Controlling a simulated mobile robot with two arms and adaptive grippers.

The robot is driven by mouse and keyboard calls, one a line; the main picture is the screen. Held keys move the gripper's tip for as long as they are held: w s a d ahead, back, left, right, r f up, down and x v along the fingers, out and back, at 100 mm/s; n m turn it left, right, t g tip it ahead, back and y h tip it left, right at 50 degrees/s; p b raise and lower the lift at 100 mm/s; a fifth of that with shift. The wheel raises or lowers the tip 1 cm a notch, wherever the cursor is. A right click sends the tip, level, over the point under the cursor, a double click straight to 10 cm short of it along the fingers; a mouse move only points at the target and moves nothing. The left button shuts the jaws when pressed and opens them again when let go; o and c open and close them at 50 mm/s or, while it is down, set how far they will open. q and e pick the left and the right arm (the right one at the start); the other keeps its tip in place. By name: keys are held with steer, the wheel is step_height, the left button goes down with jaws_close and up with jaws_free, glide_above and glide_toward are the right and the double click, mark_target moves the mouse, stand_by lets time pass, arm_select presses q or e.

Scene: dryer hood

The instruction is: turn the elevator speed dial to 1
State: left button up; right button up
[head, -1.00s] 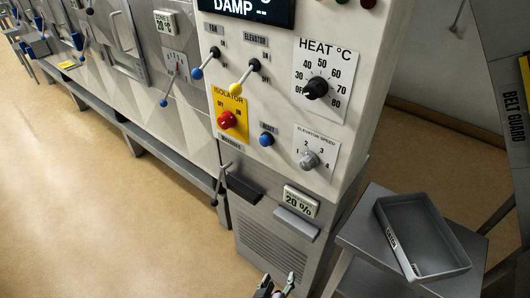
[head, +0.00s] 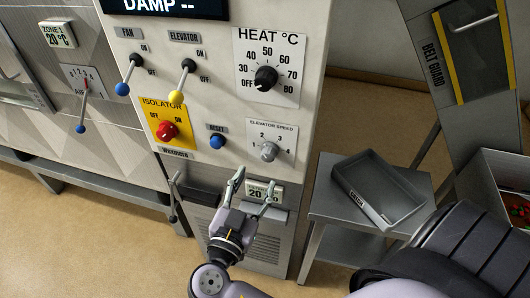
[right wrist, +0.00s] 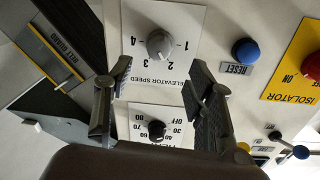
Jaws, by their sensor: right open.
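The elevator speed dial (head: 269,151) is a small grey knob on a white plate marked 1 to 4, low on the control panel. My left gripper is not in view.
Close to the dial are the blue reset button (head: 217,142), red isolator knob (head: 168,131), yellow-tipped elevator lever (head: 178,96) and black heat dial (head: 265,78). A 20 % display (head: 283,192) is behind my gripper. A grey tray (head: 375,190) lies on a side table at right.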

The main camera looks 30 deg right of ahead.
mark_target(266, 159)
steer(key=p+x, duration=0.2)
steer(key=x, duration=0.5)
steer(key=shift+w+d+r, duration=0.1)
steer(key=shift+w+d, duration=0.1)
steer(key=shift+d, duration=0.05)
steer(key=shift+w+d, duration=0.25)
steer(key=shift+d, duration=0.1)
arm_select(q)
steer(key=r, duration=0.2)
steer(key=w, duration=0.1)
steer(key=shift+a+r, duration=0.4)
arm_select(e)
steer(key=shift+c, duration=0.6)
steer(key=c, duration=1)
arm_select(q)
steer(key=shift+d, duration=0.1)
arm_select(e)
steer(key=shift+c, duration=0.2)
